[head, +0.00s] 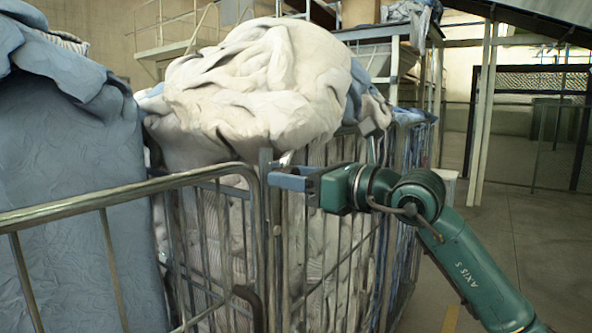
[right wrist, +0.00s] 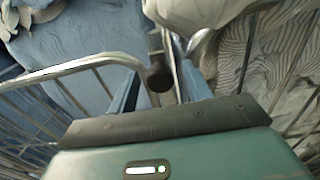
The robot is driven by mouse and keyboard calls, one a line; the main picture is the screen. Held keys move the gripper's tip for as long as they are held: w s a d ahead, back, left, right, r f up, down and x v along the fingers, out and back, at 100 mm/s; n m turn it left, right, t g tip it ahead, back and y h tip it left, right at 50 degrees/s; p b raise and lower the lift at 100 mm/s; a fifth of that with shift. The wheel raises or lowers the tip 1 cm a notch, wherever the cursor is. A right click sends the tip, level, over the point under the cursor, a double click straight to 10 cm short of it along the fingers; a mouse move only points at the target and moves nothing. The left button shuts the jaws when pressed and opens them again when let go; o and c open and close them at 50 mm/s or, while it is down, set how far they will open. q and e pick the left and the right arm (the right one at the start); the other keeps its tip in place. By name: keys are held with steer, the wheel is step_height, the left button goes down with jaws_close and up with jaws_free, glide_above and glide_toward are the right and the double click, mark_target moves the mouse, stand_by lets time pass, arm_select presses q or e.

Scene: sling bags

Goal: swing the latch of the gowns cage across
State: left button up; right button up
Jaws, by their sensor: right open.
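My right gripper (head: 279,177) reaches in from the right in the head view. Its blue-grey fingers are open and point left, at the top of a corner post of the wire cage (head: 258,205). In the right wrist view, a dark rounded knob (right wrist: 158,77) on a metal bar appears between the two fingers of my right gripper (right wrist: 157,92). It looks like the latch's end. I cannot tell whether a finger touches it. A dark curved piece (head: 250,299) hangs lower on the cage front. My left gripper is not in view.
White and striped cloth (head: 262,85) bulges over the cage top. Blue cloth (head: 70,190) fills the left side, behind a metal rail (head: 120,193). Open floor (head: 535,225) lies at the right, with mesh fencing (head: 530,125) behind.

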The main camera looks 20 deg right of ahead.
jaws_close()
stand_by(0.6)
